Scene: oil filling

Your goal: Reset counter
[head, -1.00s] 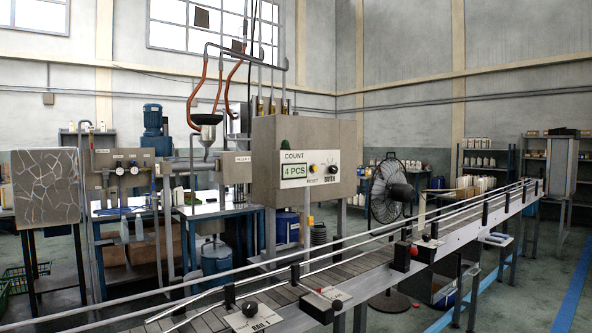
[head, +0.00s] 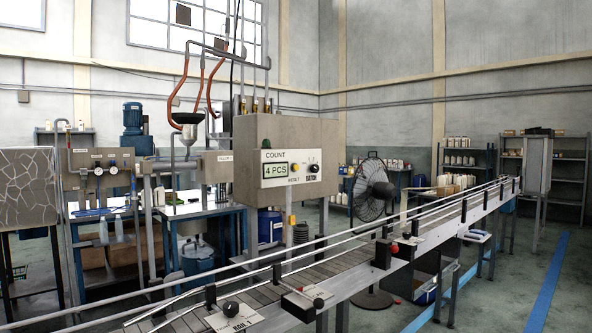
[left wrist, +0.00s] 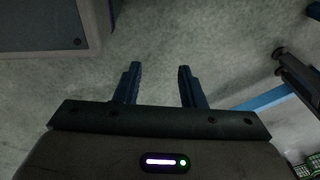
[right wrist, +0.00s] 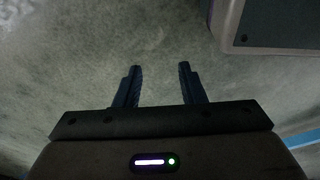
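The grey control box (head: 286,190) stands behind the conveyor, near the middle of the head view. Its front panel has a COUNT display (head: 275,170) reading "4 PCS". A small yellow button (head: 295,167) sits right of the display, close to the word RESET. A black knob (head: 313,168) is farther right on the same panel. Neither gripper shows in the head view. My left gripper (left wrist: 157,72) is open and empty above bare floor in the left wrist view. My right gripper (right wrist: 159,71) is open and empty above bare floor in the right wrist view.
The conveyor (head: 340,258) with metal rails runs from lower left to far right, in front of the box. A black fan (head: 371,190) stands behind it. A blue-framed bench (head: 205,208) is left of the box. Open floor (head: 500,290) lies at lower right.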

